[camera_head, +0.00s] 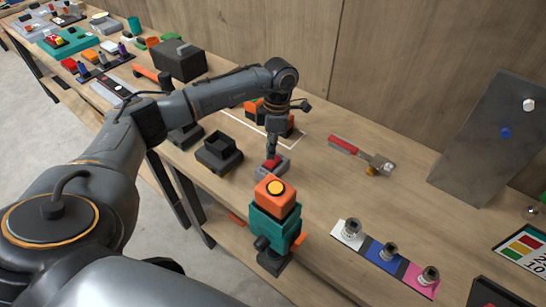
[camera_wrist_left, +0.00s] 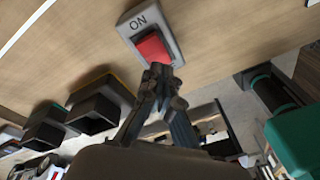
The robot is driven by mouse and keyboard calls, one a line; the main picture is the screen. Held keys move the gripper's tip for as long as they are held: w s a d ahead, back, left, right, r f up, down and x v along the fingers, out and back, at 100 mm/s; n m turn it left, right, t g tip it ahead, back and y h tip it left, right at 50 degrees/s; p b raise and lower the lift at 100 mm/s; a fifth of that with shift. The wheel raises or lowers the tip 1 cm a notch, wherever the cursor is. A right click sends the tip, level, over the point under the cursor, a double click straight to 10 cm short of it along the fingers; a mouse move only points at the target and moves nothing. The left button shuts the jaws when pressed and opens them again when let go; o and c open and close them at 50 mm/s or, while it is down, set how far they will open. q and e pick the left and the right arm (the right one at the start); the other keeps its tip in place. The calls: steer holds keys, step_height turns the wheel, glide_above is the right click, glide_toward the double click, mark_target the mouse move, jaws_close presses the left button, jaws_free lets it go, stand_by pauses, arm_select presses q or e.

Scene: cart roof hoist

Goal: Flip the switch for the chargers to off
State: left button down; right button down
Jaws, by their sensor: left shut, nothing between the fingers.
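The switch is a grey box with a red rocker (camera_head: 271,164) on the wooden table, in the middle of the head view. In the left wrist view the red rocker (camera_wrist_left: 153,48) sits in its grey housing (camera_wrist_left: 133,19), marked "ON" on the far side. My left gripper (camera_head: 271,152) points down at the rocker with its fingers shut and empty. In the left wrist view the left fingertips (camera_wrist_left: 160,72) are at the rocker's near edge; I cannot tell whether they touch it. Black charger cradles (camera_head: 219,153) stand left of the switch. My right gripper is not in view.
A green and orange device (camera_head: 275,218) with a yellow button stands close in front of the switch. Orange and black tools (camera_head: 252,107) sit behind it. A red-handled tool (camera_head: 343,145) lies to the right. A coloured strip with several metal pieces (camera_head: 351,238) lies at front right.

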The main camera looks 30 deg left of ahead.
mark_target(273, 161)
arm_select(q)
steer(key=shift+w+r+p, duration=0.2)
steer(key=shift+r+p, duration=0.3)
steer(key=shift+r, duration=0.65)
steer(key=shift+w+r+p, duration=0.15)
steer(key=shift+r+p, duration=0.35)
steer(key=shift+r, duration=0.65)
